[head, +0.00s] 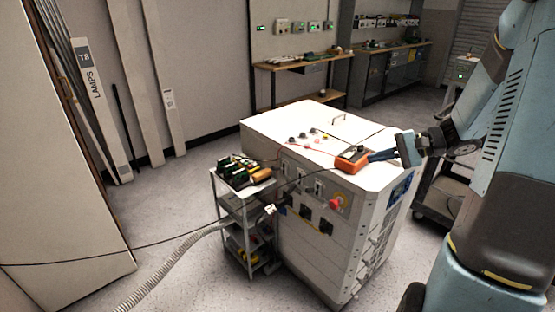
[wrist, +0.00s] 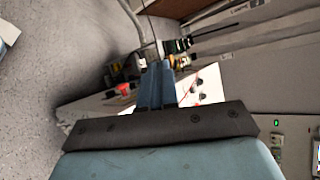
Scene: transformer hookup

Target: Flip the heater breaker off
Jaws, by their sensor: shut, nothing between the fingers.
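The white cabinet (head: 375,190) stands in the middle of the head view. Its front panel carries small switches, among them a light one (head: 318,186), and dark sockets (head: 306,212). Labels are too small to read, so I cannot tell which switch is the heater breaker. A red knob (head: 336,204) sits right of the switches; it also shows in the wrist view (wrist: 124,88). My gripper (head: 371,157) is shut and empty, above the right part of the cabinet top, beside an orange meter (head: 349,161). In the wrist view its closed blue fingers (wrist: 157,68) point toward the cabinet.
A small shelf cart (head: 214,186) with electrical parts stands against the cabinet's left side. A dark cable and a grey hose (head: 170,262) run across the left foreground. A workbench (head: 300,65) stands behind. Open floor (head: 190,180) lies left of the cart.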

